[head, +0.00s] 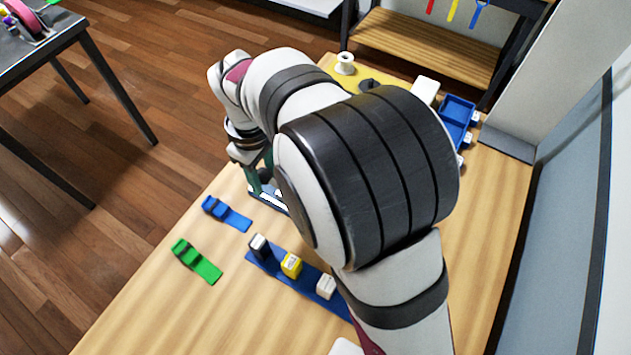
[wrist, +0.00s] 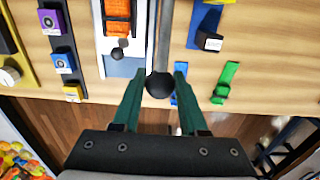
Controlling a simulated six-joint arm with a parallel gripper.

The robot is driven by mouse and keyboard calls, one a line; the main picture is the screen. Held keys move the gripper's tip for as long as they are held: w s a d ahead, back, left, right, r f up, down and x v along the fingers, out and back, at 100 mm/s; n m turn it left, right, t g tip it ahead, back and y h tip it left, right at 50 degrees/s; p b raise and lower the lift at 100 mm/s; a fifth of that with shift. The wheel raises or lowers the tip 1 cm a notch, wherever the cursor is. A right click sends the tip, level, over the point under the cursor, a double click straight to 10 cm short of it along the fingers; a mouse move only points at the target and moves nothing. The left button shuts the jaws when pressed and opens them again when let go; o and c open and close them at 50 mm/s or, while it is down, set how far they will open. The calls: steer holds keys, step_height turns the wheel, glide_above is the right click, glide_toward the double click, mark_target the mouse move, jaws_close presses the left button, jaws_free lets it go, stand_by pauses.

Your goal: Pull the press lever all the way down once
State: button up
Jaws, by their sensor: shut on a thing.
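The press lever shows in the wrist view as a round black knob (wrist: 160,85) in front of a dark upright bar (wrist: 166,32). My gripper (wrist: 160,76) has its two green fingers on either side of this knob and is shut on it. In the head view my gripper (head: 260,175) is low over the left part of the table, beside a white and dark fixture (head: 268,196). My own arm hides most of the lever and fixture there. How far down the lever stands cannot be told.
A blue strap (head: 227,213) and a green strap (head: 197,262) lie near the table's left edge. A blue strip (head: 268,265) bears dark, yellow and white blocks. Blue bins (head: 456,115) and a white spool (head: 345,63) stand at the far end. Bare wood lies at the front.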

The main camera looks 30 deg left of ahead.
steer(key=shift+a+f, duration=0.2)
steer(key=shift+f, duration=0.7)
steer(key=shift+f, duration=1.7)
steer(key=shift+d+f, duration=0.15)
steer(key=shift+f, duration=1)
